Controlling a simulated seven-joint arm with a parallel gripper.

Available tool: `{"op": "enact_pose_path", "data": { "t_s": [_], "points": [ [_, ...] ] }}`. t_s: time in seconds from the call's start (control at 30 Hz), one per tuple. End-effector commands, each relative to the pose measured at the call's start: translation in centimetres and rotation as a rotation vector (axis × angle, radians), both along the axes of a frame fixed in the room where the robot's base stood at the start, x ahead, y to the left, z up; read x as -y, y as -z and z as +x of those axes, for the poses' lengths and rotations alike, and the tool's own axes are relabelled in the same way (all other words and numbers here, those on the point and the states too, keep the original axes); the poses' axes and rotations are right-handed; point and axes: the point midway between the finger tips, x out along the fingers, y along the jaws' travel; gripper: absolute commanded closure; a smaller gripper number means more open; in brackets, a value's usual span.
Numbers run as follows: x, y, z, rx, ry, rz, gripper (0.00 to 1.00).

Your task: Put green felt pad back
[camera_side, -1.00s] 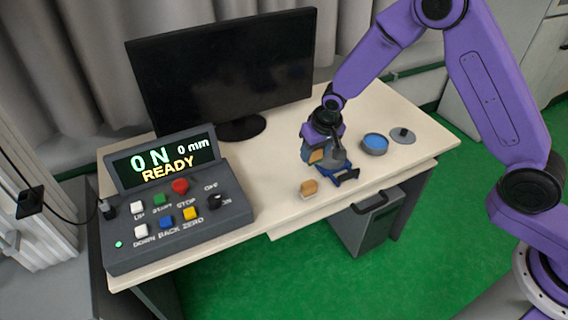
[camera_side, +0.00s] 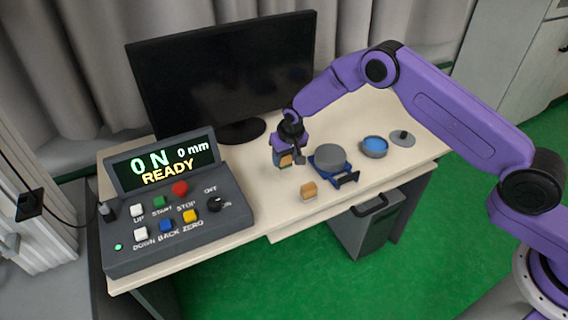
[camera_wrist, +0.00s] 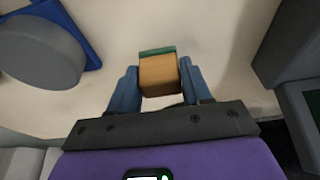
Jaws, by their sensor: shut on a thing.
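My gripper (camera_wrist: 158,88) is shut on a wooden block (camera_wrist: 158,73) between its blue fingers. A thin green layer, the green felt pad (camera_wrist: 157,50), shows along the block's far edge in the wrist view. In the side view my gripper (camera_side: 285,163) is above the table, left of a grey cylinder (camera_side: 330,154) on a blue holder (camera_side: 345,180). The held block shows small there, and I cannot tell how far it is from the tabletop. The grey cylinder (camera_wrist: 40,50) and blue holder (camera_wrist: 78,28) also show at the wrist view's upper left.
A second wooden block (camera_side: 308,191) stands near the table's front edge. A round dish with blue inside (camera_side: 374,147) and a grey knobbed lid (camera_side: 403,138) lie right. A control box (camera_side: 180,215) reading READY is left, and a monitor (camera_side: 225,75) stands behind.

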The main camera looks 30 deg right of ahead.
Motion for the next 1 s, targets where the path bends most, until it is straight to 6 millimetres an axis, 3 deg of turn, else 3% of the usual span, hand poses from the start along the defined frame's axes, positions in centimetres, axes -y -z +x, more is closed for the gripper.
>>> {"op": "enact_pose_path", "data": {
  "t_s": [0.33,0.77,0.8,0.87,1.0],
  "points": [
    [-0.1,3.3,0.4,0.000,0.000,0.000,0.80],
    [-0.1,3.8,0.4,0.001,0.000,0.001,0.80],
    [-0.1,3.8,0.4,0.001,0.000,0.001,0.45],
    [-0.1,3.8,0.4,0.001,0.000,0.001,0.26],
    [-0.1,3.8,0.4,0.001,0.000,0.001,0.26]
  ]
}}
